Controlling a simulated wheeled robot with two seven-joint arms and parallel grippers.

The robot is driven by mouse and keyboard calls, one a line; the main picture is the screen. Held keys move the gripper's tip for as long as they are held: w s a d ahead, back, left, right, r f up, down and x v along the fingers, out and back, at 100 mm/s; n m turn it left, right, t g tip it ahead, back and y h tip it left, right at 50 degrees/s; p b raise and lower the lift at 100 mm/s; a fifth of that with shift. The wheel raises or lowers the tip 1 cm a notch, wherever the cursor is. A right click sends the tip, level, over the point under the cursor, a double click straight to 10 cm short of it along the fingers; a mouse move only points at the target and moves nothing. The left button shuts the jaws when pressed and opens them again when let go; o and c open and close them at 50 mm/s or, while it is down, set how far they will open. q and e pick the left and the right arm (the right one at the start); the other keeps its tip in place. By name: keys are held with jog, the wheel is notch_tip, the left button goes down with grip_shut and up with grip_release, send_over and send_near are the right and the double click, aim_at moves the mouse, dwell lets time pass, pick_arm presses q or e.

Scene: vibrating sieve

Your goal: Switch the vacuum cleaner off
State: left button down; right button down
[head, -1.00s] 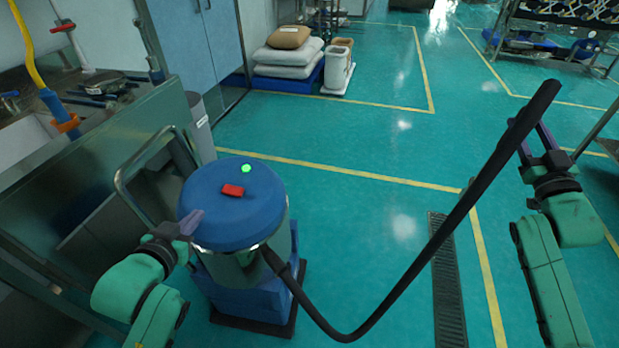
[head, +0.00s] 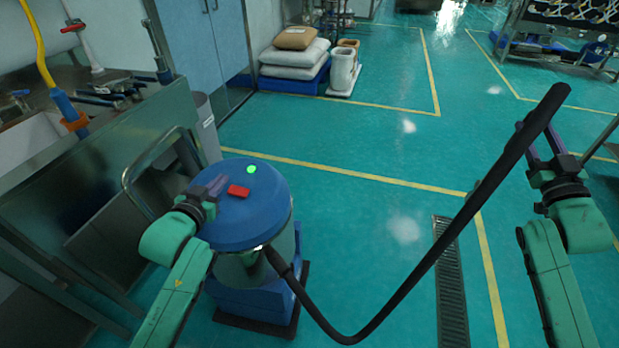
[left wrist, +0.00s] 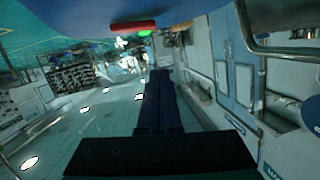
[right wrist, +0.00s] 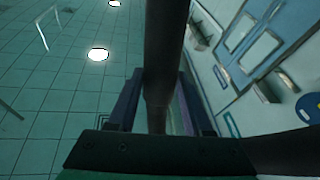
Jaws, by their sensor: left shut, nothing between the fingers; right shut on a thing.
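The vacuum cleaner (head: 247,222) stands on the floor at the lower left of the head view, with a round blue lid. On the lid are a red switch (head: 238,191) and a lit green lamp (head: 251,170). In the left wrist view the red switch (left wrist: 133,27) shows at the top. My left gripper (head: 218,185) is shut and empty, over the lid just left of the switch; I cannot tell if it touches the lid. My right gripper (head: 541,140) is shut on the black hose (head: 440,240), which also shows between its fingers in the right wrist view (right wrist: 163,50).
A metal sink bench (head: 120,180) and a grey bin (head: 205,130) stand to the left of the vacuum cleaner. Sacks (head: 296,58) lie on a blue pallet at the back. The green floor with yellow lines is open in the middle.

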aim_at(227, 200)
pick_arm(q)
jog(key=f, duration=0.1)
jog(key=w+f, duration=0.1)
jog(key=f, duration=0.1)
jog(key=shift+w+f, duration=0.25)
jog(key=shift+f, duration=0.05)
jog(key=shift+a+f, duration=0.1)
jog(key=shift+f, duration=0.25)
